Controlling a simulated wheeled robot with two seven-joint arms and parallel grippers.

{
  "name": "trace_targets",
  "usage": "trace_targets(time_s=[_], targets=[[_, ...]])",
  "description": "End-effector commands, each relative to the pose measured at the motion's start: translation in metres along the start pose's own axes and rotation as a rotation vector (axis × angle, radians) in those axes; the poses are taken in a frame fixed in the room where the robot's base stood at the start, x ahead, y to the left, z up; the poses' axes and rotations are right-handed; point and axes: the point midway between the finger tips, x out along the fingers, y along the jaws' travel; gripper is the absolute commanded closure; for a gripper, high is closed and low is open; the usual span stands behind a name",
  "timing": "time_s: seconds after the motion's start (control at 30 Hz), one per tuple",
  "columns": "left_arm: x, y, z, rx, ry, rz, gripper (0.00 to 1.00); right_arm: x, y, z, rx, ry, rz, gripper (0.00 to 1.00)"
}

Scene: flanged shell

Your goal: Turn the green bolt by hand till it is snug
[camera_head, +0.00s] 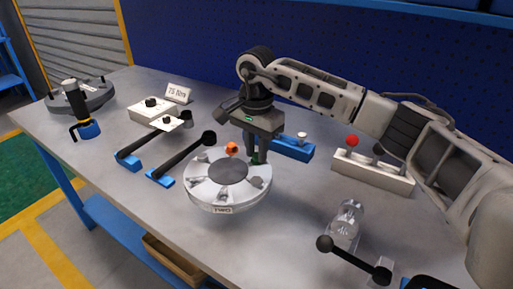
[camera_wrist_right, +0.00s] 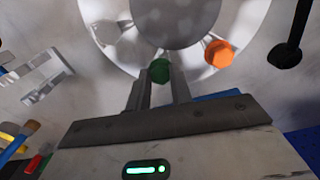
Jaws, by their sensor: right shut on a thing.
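The flanged shell (camera_head: 200,190) is a round, light grey part with a dark centre disc, standing on the bench, with a "TWO" label on its front. The green bolt (camera_wrist_right: 160,70) sits at its rim between my right fingertips, and only a little green shows in the head view. My right gripper (camera_head: 257,156) points down at the right side of the shell. It is shut on the green bolt's head, and its fingers also show in the wrist view (camera_wrist_right: 160,92). An orange bolt (camera_head: 232,149) stands at the shell's back rim. My left gripper is not in view.
A black-handled tool (camera_head: 183,156) lies on blue rests left of the shell. A "75 Nm" card (camera_head: 178,93) stands behind. A second round part (camera_head: 95,97) sits far left. The front left bench is clear.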

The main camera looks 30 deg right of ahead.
Motion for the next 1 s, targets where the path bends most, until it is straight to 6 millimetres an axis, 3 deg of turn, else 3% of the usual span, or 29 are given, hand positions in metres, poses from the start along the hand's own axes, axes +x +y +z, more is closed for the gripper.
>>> trace_targets(time_s=[1.0], targets=[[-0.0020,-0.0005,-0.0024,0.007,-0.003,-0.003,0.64,-0.0040,-0.0046,-0.0028,0.930,-0.001,-0.006,1.00]])
